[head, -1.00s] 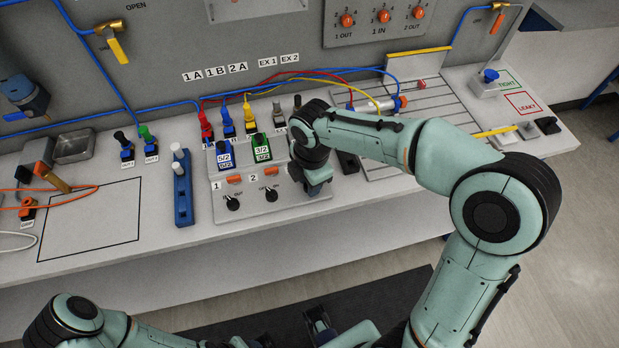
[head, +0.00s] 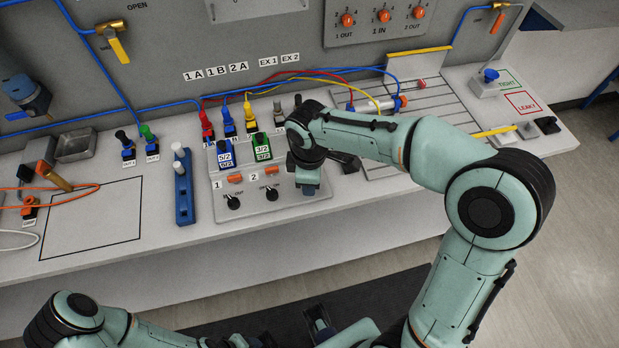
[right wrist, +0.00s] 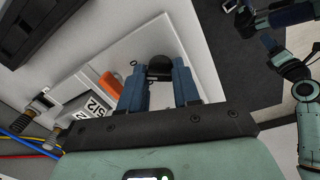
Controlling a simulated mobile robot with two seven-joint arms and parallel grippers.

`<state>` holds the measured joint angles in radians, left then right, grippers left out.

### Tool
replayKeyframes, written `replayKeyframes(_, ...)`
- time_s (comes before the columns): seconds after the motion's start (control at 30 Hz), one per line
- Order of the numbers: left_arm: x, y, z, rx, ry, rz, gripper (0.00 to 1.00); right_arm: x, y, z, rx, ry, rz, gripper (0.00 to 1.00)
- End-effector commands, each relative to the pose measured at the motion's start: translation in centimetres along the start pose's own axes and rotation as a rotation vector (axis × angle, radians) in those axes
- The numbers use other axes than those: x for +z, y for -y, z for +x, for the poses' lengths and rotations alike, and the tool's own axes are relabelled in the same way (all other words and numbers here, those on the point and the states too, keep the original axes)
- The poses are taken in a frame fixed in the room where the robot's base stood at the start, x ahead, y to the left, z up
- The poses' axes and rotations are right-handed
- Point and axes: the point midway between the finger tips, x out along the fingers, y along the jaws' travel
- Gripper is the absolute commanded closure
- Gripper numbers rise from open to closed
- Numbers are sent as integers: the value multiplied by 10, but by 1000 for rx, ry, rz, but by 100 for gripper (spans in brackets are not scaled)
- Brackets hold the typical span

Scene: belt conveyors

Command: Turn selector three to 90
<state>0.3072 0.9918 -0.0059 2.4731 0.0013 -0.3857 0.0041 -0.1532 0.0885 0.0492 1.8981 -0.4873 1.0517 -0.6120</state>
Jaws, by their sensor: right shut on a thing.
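The selector panel (head: 225,208) is a sloped grey box on the bench. Black selector knobs one (head: 233,202) and two (head: 271,194) show on it in the head view. My right gripper (head: 309,184) is to the right of selector two and hides selector three there. In the right wrist view, the right gripper (right wrist: 158,85) has its blue fingers closed on a round black knob (right wrist: 159,70), where selector three stands. The knob's pointer and angle cannot be read. My left gripper (head: 320,322) is low in the head view, partly cut off, its jaws unclear.
Valve blocks (head: 225,155) with coloured plugs and hoses stand just behind the panel. A blue rail (head: 183,200) with white pegs is to its left. A slotted plate (head: 440,115) lies to the right. The bench's front strip is clear.

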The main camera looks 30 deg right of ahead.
Motion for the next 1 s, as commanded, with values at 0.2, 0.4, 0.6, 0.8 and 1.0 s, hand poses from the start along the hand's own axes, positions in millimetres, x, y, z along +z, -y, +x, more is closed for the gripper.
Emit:
replayKeyframes(0.2,0,0,0,0,0,0,47,0,1,0,-2,1,9,99)
replayKeyframes(0.4,0,0,0,0,0,0,47,0,1,0,-2,1,8,99)
replayKeyframes(0.6,0,0,0,0,0,0,47,0,1,0,-1,0,8,45)
replayKeyframes(0.8,0,0,0,0,0,0,47,0,0,-1,0,0,8,45)
replayKeyframes(1.0,0,-2,-4,1,-2,1,47,-1,0,-24,4,-3,7,45)
